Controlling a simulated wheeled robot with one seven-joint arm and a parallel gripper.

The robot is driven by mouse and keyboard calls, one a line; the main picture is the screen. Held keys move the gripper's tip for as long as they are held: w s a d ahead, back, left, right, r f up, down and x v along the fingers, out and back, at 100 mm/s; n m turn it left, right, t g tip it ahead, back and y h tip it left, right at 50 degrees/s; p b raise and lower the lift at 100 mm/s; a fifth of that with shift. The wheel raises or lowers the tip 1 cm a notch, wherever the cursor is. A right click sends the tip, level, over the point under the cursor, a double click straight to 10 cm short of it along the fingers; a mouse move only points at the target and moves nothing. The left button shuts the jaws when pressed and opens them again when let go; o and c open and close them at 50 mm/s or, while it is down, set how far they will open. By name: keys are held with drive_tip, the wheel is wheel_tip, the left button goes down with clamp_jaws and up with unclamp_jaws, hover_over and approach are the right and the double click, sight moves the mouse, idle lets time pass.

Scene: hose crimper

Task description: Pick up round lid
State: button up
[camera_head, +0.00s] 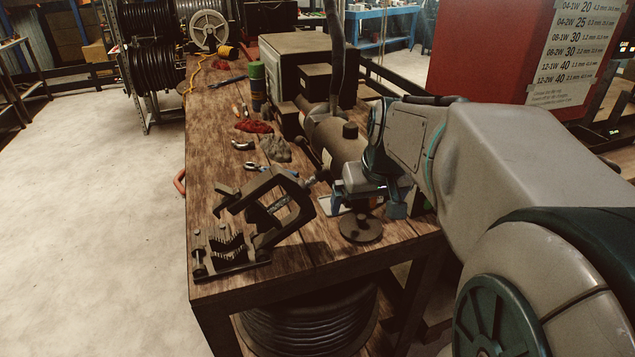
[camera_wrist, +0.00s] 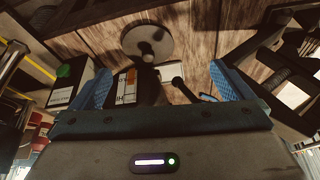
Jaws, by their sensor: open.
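The round lid (camera_head: 360,228) is a dark flat disc with a knob standing up from its middle. It lies on the wooden bench near the front right edge. In the wrist view the lid (camera_wrist: 135,36) shows at the top, beyond the fingertips and a little left of the midline between them. My gripper (camera_head: 364,206) is open and empty, just behind and above the lid in the head view. Its two blue fingers are spread apart in the wrist view (camera_wrist: 162,82), with the lid not between them.
A dark clamp-like crimper frame (camera_head: 268,205) stands on the bench left of the lid. A dark cylinder (camera_head: 338,145) and boxy machine (camera_head: 305,60) are behind my gripper. Bare wood (camera_head: 310,262) lies in front.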

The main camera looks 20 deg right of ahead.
drive_tip(key=w+d, duration=0.2)
drive_tip(key=d, duration=0.1)
approach(362, 229)
drive_tip(key=shift+w+a+f, duration=0.1)
drive_tip(key=shift+w+f, duration=0.45)
drive_tip(key=shift+f, duration=0.2)
drive_tip(key=shift+s+x, duration=0.2)
drive_tip(key=shift+x, duration=2.95)
drive_tip(key=c, duration=0.6)
